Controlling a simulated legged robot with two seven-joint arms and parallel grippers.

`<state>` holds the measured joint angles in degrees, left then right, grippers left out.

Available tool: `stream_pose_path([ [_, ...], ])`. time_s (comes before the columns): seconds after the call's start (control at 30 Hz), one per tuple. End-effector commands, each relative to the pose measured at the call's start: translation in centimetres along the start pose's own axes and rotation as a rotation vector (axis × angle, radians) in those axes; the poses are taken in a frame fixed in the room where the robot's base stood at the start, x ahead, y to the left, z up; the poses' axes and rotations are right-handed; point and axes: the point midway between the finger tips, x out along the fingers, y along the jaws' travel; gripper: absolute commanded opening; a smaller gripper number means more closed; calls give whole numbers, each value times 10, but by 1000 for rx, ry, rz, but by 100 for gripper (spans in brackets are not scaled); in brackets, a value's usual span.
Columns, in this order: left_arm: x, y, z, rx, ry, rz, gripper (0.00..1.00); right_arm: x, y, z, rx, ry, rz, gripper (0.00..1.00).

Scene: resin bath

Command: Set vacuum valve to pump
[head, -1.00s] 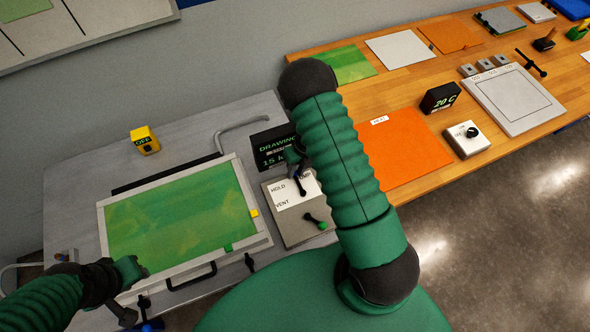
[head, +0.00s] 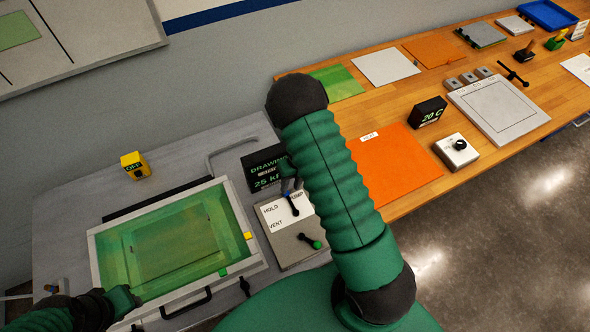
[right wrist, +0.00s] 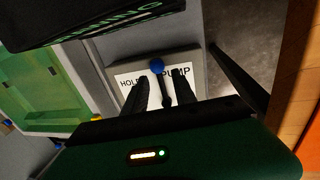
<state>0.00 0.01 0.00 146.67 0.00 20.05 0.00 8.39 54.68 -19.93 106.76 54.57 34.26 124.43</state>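The valve panel (head: 300,253) stands right of the bath, with HOLD, PUMP and VENT labels. Its blue-tipped black lever (head: 291,204) points away from me; in the right wrist view the lever (right wrist: 157,67) lies between the HOLD and PUMP words. My right gripper (head: 289,176) is over the panel's far edge, partly hidden by my arm. In the right wrist view its two fingers (right wrist: 161,90) stand apart either side of the lever, with gaps showing. My left gripper (head: 125,300) is at the bath's near-left corner; its fingers are unclear.
The black drawdown display (head: 266,167) reads about 25, just behind the panel. A green-tipped lever (head: 316,244) sits on the panel's near part. The green bath (head: 95,258) shows a rectangular outline inside. A yellow OFF box (head: 135,165) stands behind it. An orange sheet (head: 395,165) lies right.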

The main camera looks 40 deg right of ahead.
Motion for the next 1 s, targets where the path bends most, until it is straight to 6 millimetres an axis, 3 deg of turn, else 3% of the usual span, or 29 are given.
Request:
stream_pose_path([
  [0.2, -1, 0, 0, 0, 0, 0, 33, -68, 0, 1, -2, -3, 1, 33],
  [0.4, -2, 0, 0, 0, 0, 0, 33, -114, 0, 1, 0, -1, 0, 33],
  [0.6, -2, 0, 0, 0, 0, 0, 33, -130, -1, 0, 1, 3, 0, 33],
  [1.0, -2, 0, -1, 0, 0, 0, 33, -130, -1, 0, -1, 3, 0, 33],
])
